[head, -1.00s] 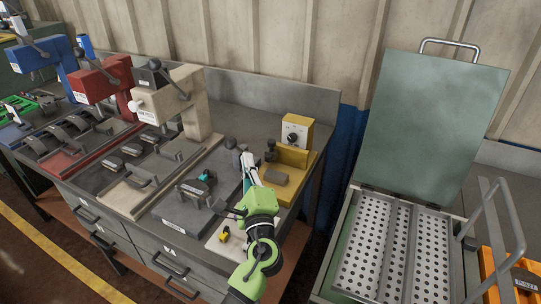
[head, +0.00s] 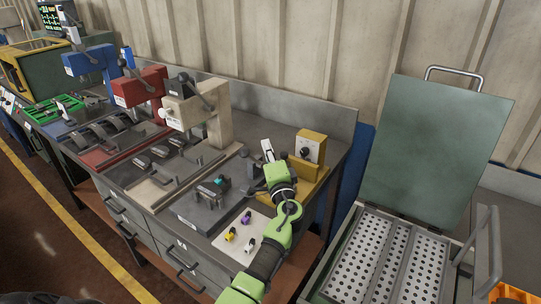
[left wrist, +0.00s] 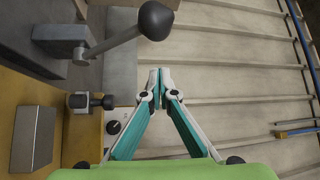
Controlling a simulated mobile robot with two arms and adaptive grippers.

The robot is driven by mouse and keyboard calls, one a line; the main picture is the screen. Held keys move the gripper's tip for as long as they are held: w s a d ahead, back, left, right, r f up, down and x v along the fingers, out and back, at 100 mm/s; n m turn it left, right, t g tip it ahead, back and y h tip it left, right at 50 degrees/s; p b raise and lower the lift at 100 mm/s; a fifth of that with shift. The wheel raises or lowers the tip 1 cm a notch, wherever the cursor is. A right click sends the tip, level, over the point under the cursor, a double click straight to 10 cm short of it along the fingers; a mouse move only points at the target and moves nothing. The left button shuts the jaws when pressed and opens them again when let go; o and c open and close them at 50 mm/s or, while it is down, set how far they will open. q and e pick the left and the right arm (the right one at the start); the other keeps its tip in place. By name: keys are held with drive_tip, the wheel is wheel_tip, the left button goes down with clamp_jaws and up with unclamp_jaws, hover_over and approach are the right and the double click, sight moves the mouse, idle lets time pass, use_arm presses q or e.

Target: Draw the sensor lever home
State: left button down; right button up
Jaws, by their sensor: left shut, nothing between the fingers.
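My left gripper (head: 267,150) is above the back right of the bench, beside the yellow station (head: 309,147) with the dial. Its fingers are shut and empty, and they also show together in the left wrist view (left wrist: 160,84). There, a lever with a black ball knob (left wrist: 155,20) reaches out from a grey block (left wrist: 60,32). The knob is just beyond the fingertips, apart from them in the picture; depth is hard to judge. A smaller dark-ended lever or plunger (left wrist: 92,101) is left of the fingers. I cannot tell which one is the sensor lever. My right gripper is not in view.
A pale mat (head: 222,243) holds small yellow, purple and white parts. A grey fixture (head: 205,215) with a teal piece is behind it. Cream (head: 219,125), red (head: 139,87) and blue (head: 88,62) presses stand left. An open green-lidded bin (head: 437,140) is right.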

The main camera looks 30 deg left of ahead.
use_arm(q)
drive_tip(key=s, duration=0.1)
drive_tip(key=s+a+p, duration=0.2)
drive_tip(key=shift+s+f, duration=0.25)
drive_tip(key=shift+f, duration=0.15)
drive_tip(key=s+f+n+y+b, duration=0.1)
drive_tip(key=s+n+b, duration=0.1)
drive_tip(key=b, duration=1)
drive_tip(key=shift+a+f+t+y, duration=0.1)
drive_tip(key=shift+f+t+y, duration=0.2)
drive_tip(key=shift+f+t, duration=0.1)
